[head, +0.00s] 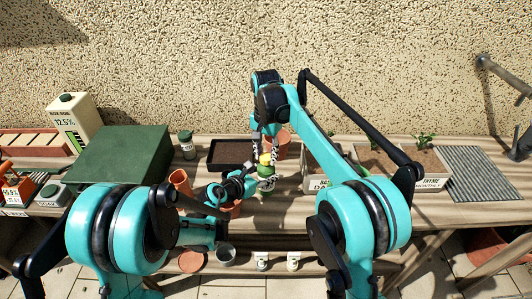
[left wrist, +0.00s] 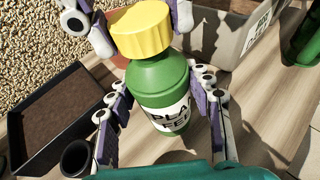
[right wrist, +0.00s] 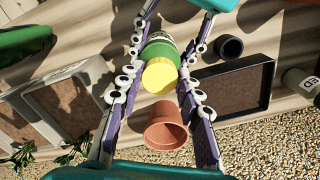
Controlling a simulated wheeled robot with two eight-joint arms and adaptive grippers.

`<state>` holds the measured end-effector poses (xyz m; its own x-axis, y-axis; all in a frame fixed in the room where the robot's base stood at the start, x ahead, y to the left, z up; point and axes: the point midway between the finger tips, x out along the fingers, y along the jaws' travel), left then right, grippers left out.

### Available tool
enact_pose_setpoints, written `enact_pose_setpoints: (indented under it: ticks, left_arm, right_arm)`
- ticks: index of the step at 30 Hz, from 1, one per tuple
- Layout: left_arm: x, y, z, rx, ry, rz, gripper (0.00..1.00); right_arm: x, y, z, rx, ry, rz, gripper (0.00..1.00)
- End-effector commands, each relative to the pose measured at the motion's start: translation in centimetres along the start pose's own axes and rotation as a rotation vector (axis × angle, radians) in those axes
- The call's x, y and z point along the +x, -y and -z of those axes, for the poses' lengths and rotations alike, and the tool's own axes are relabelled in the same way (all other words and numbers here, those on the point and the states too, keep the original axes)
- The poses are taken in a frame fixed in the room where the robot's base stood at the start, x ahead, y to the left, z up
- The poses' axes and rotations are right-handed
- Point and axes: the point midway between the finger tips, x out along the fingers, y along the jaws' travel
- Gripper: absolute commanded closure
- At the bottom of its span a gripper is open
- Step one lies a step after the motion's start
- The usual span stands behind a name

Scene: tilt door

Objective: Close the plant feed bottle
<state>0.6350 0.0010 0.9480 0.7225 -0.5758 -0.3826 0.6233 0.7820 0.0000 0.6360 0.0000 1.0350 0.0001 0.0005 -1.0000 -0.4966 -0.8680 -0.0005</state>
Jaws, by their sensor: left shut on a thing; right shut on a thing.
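The plant feed bottle is a green bottle (left wrist: 158,85) with a white label, in the middle of the left wrist view. It also shows in the head view (head: 264,169). A ribbed yellow cap (left wrist: 140,30) sits at the top of its neck; I cannot tell how tight it is. The cap faces the right wrist view (right wrist: 160,76). My left gripper (left wrist: 157,92) is shut on the bottle's body, one finger on each side. My right gripper (right wrist: 159,88) is shut around the cap from above. The far side of the bottle is hidden.
A black soil tray (head: 232,154) and a terracotta pot (right wrist: 167,126) stand close behind the bottle. Planters (head: 374,163) stand to the right, a green box (head: 122,153) and a small dark jar (head: 186,145) to the left. A ridged grey mat (head: 474,174) lies far right.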

Motion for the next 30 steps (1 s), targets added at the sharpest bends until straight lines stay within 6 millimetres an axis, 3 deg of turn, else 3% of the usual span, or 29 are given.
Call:
enact_pose_setpoints:
  ticks: [11,14,30]
  left_arm:
    - [0.00,0.02,0.04,0.001,-0.001,0.001,1.00]
    - [0.00,0.02,0.04,0.001,-0.001,0.001,1.00]
    - [0.00,0.03,0.04,0.001,-0.001,0.001,1.00]
  right_arm:
    - [0.41,0.01,0.00,0.071,0.000,0.000,0.79]
    - [0.41,0.04,0.00,0.246,0.000,0.000,0.79]
    - [0.48,0.18,0.14,1.590,-0.001,0.001,0.79]
